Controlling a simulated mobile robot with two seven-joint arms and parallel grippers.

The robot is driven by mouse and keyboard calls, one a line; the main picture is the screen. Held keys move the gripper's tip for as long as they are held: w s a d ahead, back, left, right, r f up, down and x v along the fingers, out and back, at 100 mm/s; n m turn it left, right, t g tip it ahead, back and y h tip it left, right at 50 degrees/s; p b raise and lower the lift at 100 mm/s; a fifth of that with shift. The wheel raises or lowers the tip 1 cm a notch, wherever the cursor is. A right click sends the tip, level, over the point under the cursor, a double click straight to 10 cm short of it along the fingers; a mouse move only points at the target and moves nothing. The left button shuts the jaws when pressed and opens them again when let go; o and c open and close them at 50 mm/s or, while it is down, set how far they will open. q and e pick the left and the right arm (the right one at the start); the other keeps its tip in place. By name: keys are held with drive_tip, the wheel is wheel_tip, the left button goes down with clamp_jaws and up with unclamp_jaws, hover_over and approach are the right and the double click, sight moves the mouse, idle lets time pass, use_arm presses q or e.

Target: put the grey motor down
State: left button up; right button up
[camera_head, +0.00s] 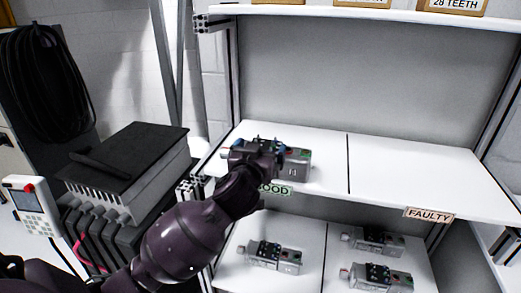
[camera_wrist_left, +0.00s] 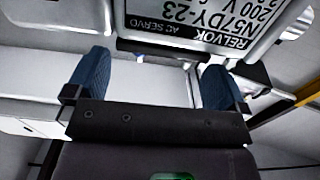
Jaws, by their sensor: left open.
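The grey motor (camera_head: 297,164) rests on the left part of the upper white shelf, behind the GOOD label. My left gripper (camera_head: 262,146) is at the motor, and its hand and wrist hide the motor's left and front parts. In the left wrist view, the gripper (camera_wrist_left: 155,62) is open, with its two blue-padded fingers wide apart. The motor's dark printed label (camera_wrist_left: 205,22) fills the top of that view, beyond the fingertips. Whether a finger touches the motor cannot be told. My right gripper is not in view.
The GOOD label (camera_head: 275,190) and FAULTY label (camera_head: 428,215) mark the shelf's front edge. A dark line divides the shelf; its right part (camera_head: 415,175) is empty. Several motors (camera_head: 272,256) lie on the lower shelf. A black-topped finned unit (camera_head: 130,150) stands left. Boxes (camera_head: 452,6) sit above.

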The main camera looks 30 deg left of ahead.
use_arm(q)
drive_tip(key=shift+s+d+n+t+y, duration=0.75)
drive_tip(key=shift+s+t, duration=1.35)
drive_tip(key=shift+s, duration=4.25)
drive_tip(key=s+d+f+m+g+h, duration=0.2)
drive_tip(key=f+m+h, duration=0.2)
drive_tip(key=f, duration=0.5)
drive_tip(key=s+d+f+m+g+h, duration=0.1)
drive_tip(key=s+d+f+m+h, duration=0.15)
drive_tip(key=f+h, duration=0.4)
drive_tip(key=s+a+f+g+y, duration=0.2)
drive_tip(key=s+f+g, duration=0.1)
drive_tip(key=f, duration=0.5)
drive_tip(key=s+a+f+n+g+y, duration=0.1)
drive_tip(key=s+a+f+g+y, duration=0.1)
drive_tip(key=f, duration=0.7)
drive_tip(key=shift+s+g+y+p, duration=0.3)
drive_tip(key=shift+s+g+y, duration=0.1)
drive_tip(key=shift+s+g, duration=0.5)
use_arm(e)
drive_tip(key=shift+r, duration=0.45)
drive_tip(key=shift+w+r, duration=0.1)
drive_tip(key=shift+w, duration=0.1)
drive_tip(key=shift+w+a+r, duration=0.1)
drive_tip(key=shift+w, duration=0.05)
